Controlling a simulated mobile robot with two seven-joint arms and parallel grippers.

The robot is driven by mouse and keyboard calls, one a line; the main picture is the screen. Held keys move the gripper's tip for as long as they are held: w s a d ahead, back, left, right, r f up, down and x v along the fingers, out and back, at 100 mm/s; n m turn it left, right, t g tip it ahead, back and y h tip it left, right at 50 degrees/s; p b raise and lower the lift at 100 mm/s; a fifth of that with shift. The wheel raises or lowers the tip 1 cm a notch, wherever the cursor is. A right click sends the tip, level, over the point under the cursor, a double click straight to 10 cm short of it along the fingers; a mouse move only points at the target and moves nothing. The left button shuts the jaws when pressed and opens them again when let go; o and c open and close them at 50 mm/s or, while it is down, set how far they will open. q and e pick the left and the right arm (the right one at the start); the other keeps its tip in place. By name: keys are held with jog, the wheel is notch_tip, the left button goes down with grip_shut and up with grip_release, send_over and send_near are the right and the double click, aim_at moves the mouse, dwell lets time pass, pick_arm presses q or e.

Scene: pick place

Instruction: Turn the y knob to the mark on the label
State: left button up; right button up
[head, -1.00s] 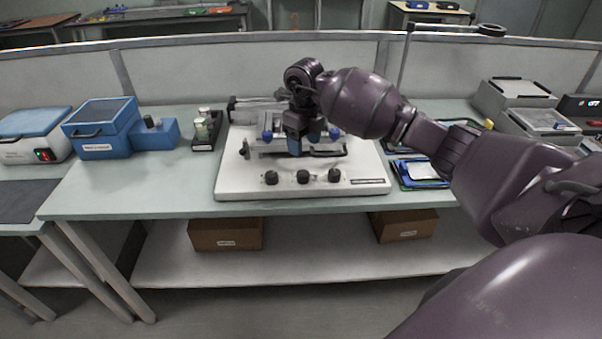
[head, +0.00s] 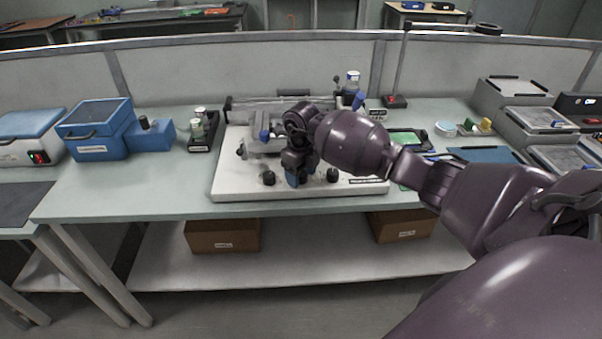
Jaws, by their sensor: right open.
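A white bench device (head: 232,187) with a grey stage stands in the middle of the table. Dark round knobs sit along its front: the left knob (head: 268,178) and the right knob (head: 333,175) show. My right gripper (head: 294,180) is open and covers the place of the middle knob, pointing down at the device's front edge. I cannot tell whether its fingers are around that knob or touching it. Knob letters and marks are too small to read. A label (head: 367,179) is on the front right of the device. My left gripper is not in view.
A blue box (head: 97,150) and a rack with small bottles (head: 203,130) stand left of the device. A bottle (head: 352,82) stands behind it. A green-screened item (head: 404,137) and grey boxes (head: 540,122) lie to the right. The table's front left is clear.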

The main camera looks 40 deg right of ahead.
jog(key=c, duration=0.9)
